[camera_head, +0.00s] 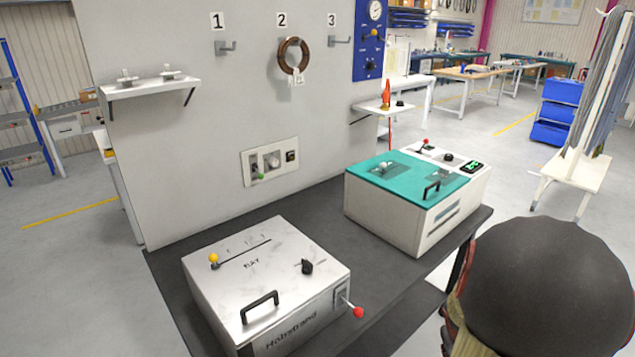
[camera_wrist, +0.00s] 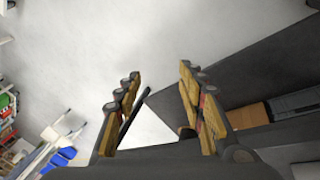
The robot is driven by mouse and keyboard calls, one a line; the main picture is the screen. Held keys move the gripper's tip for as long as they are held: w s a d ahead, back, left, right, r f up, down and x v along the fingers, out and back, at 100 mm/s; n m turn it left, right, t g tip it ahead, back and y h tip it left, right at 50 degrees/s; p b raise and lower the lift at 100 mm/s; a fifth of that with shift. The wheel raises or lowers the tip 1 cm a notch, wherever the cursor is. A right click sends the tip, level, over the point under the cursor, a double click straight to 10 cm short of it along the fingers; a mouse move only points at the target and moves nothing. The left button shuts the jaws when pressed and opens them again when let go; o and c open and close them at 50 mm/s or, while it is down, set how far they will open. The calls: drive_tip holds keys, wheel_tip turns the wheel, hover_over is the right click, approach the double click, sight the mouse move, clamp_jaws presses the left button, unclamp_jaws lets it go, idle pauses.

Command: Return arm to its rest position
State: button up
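My gripper (camera_wrist: 158,95) shows in the wrist view with its two yellowish fingers spread apart and nothing between them. In the head view my arm fills the lower right corner as a large dark rounded shape, and the fingertips are hidden there. The arm is to the right of the dark bench and its two machines, apart from them as far as I can see. A brown cable reel (camera_head: 292,55) hangs on the wall hook under the number 2.
A white metal box machine (camera_head: 270,265) with levers and a teal-topped machine (camera_head: 415,190) stand on the dark bench (camera_head: 385,280). Hooks 1 (camera_head: 226,47) and 3 (camera_head: 340,40) are empty. A white rack (camera_head: 575,165) with hanging grey strands stands at the right. Open floor lies between.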

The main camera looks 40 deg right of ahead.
drive_tip(key=w+a+r+n+t+y, duration=0.1)
drive_tip(key=w+a+r, duration=0.3)
drive_tip(key=a, duration=0.9)
drive_tip(key=w+a+r+n+t+y, duration=0.1)
drive_tip(key=w+a+r+n+t, duration=0.2)
drive_tip(key=a+r, duration=0.8)
drive_tip(key=w+a+r+n+t+y, duration=0.1)
drive_tip(key=w+a+r, duration=0.4)
drive_tip(key=a, duration=1.1)
wheel_tip(320, 180, up, 3)
drive_tip(key=shift+w+a+r+n+t+y, duration=0.2)
drive_tip(key=shift+a+n+t+y, duration=0.2)
drive_tip(key=shift+n+y, duration=0.3)
